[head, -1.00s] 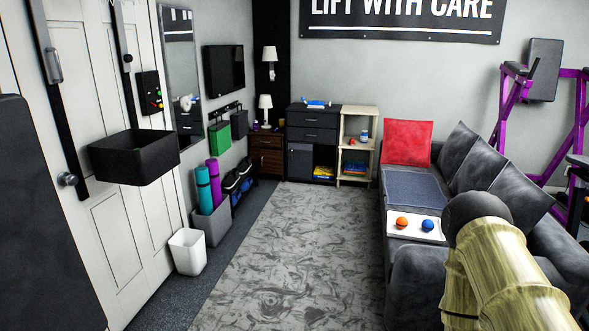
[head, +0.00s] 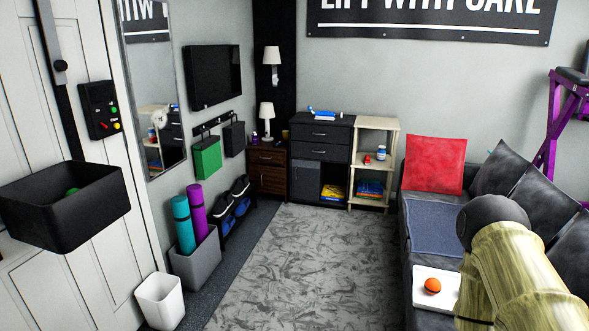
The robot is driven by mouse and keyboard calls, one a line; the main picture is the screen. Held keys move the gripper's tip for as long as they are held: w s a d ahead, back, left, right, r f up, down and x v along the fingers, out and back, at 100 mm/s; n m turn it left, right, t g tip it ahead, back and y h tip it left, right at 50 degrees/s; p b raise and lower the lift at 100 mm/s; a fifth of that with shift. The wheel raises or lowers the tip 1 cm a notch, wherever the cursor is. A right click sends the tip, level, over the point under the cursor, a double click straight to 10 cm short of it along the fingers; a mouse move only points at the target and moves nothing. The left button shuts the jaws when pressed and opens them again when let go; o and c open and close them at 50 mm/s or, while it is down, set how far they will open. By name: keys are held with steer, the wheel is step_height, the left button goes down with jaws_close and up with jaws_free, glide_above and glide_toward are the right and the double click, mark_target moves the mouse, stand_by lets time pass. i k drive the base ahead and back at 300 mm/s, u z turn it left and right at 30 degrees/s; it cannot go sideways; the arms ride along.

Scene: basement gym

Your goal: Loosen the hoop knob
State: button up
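No part is plainly recognisable as a hoop. A black open-topped bin (head: 98,225) hangs on the white door at the left, with something green inside. A black vertical strap or rail (head: 66,112) runs down the door above it and carries a round black knob (head: 60,66). I cannot tell whether this is the hoop knob. A black panel (head: 100,109) beside it has small red, green and yellow knobs. My arm shows at the lower right, over the couch, far from the door. My gripper is out of view.
The grey patterned rug (head: 285,265) ahead is clear. A white bin (head: 160,301) and a grey box (head: 195,265) with rolled mats stand along the left. The couch (head: 418,265), with a white tray (head: 425,298) and orange ball (head: 432,286), lines the right. Cabinets (head: 318,160) stand ahead.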

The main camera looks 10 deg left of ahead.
mark_target(60, 65)
steer(key=i, duration=2.05)
steer(key=u, duration=2.15)
